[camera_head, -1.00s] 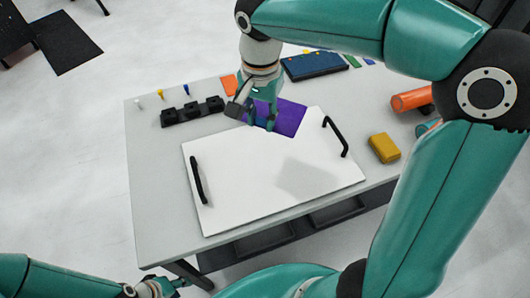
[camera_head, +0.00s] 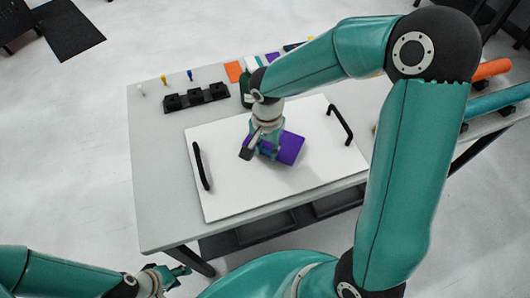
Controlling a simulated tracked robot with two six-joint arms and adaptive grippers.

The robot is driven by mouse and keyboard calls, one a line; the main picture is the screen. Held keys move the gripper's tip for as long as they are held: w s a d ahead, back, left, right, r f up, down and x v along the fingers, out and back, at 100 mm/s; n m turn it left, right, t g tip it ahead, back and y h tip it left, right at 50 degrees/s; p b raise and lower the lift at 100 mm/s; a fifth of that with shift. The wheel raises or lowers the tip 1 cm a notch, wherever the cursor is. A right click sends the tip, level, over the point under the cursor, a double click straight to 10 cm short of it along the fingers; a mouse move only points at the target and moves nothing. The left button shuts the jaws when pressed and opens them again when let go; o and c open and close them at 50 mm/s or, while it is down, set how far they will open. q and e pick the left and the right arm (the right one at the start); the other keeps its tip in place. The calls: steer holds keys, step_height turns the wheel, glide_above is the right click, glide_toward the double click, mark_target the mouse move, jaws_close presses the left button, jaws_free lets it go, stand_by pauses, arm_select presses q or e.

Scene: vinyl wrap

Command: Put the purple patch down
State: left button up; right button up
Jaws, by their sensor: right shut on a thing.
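The purple patch (camera_head: 290,149) is over the middle of the white board (camera_head: 230,195). My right gripper (camera_head: 264,152) is shut on the patch's left part and hides some of it. I cannot tell whether the patch touches the board or hangs just above it. The board has a black handle at its left (camera_head: 201,166) and another at its right (camera_head: 340,124). My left gripper (camera_head: 178,276) is low at the bottom left, off the table's front edge, away from the patch. Its finger opening is too small to judge.
A black holder (camera_head: 196,98) with several slots stands at the back left, with small coloured pegs behind it. An orange patch (camera_head: 234,71) lies at the back. Orange (camera_head: 491,69) and teal (camera_head: 498,100) rolls are at the right. The board's left and front areas are clear.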

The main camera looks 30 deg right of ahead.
steer(key=shift+f, duration=1.15)
steer(key=shift+f, duration=0.1)
steer(key=o, duration=0.7)
step_height(320, 180, up, 12)
steer(key=shift+r, duration=0.15)
